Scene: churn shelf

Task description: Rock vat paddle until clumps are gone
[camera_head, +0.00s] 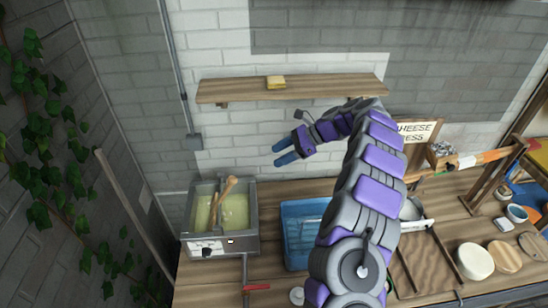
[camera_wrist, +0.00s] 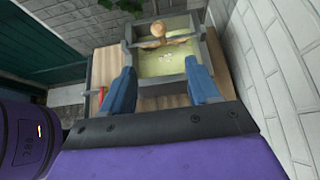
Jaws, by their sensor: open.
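The vat (camera_head: 243,240) is a grey metal box at the left end of the wooden counter, holding pale yellow-green liquid. A wooden paddle (camera_head: 222,196) leans up out of it. Small pale specks show in the liquid in the wrist view, but I cannot tell clearly if they are clumps. My gripper (camera_head: 281,152) is open and empty, in the air up and right of the vat. In the wrist view, the blue fingers of my gripper (camera_wrist: 166,88) are apart, with the vat (camera_wrist: 191,45) beyond them and the paddle's rounded end (camera_wrist: 157,29) past the gap. Nothing touches the paddle.
A blue bin (camera_head: 293,262) stands on the counter right of the vat. A red-handled tool (camera_head: 256,287) lies before the vat. Cheese rounds (camera_head: 474,261) sit at right.

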